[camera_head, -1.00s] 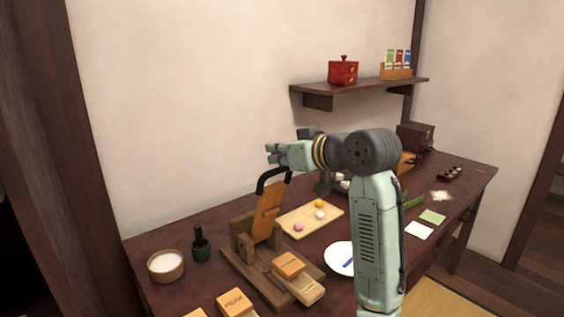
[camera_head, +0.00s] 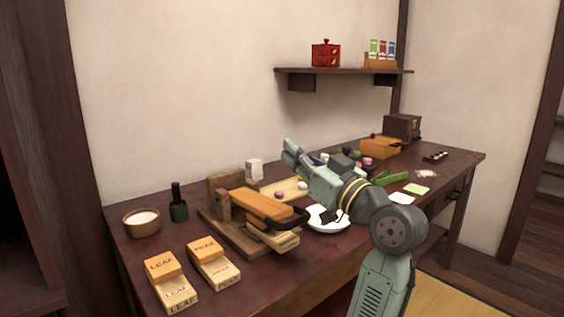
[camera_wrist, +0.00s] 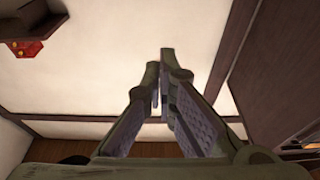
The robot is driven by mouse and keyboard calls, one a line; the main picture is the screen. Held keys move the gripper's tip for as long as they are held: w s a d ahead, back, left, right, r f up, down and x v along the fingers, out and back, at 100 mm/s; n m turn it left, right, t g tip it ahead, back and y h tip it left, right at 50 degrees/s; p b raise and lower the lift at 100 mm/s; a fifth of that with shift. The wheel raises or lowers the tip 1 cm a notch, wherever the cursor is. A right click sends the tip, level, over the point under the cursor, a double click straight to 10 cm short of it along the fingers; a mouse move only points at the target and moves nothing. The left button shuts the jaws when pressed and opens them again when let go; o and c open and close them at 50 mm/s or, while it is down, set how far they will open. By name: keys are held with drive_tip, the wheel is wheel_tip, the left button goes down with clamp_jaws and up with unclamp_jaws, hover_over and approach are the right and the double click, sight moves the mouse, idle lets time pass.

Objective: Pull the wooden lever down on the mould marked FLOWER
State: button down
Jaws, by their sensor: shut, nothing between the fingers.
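The wooden lever (camera_head: 262,204) lies down, nearly flat, over the mould (camera_head: 274,238) in the wooden press (camera_head: 228,236). Its black handle (camera_head: 292,219) is at the right, front end. Most of the mould is hidden under the lever, and I cannot read any mark on it. My gripper (camera_head: 287,148) is up and to the right of the lever in the head view, apart from the handle and pointing up and left. In the wrist view my gripper (camera_wrist: 160,65) has its fingers together, with nothing held, against the pale wall.
Loose moulds marked LEAF (camera_head: 172,284) and another (camera_head: 212,264) lie front left. A plate (camera_head: 325,220) and a light wooden tray (camera_head: 291,187) are near my arm. A shelf (camera_head: 340,77) hangs above.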

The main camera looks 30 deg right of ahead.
drive_tip(key=s+f+t+b, duration=0.2)
drive_tip(key=s+f+b, duration=0.3)
drive_tip(key=f+b, duration=0.6)
drive_tip(key=shift+d+f+t, duration=0.3)
drive_tip(key=shift+f, duration=0.05)
drive_tip(key=s+d+f, duration=0.1)
drive_tip(key=s+d, duration=0.1)
drive_tip(key=s, duration=1.2)
drive_tip(key=shift+s+f, duration=0.2)
drive_tip(key=shift+s, duration=0.05)
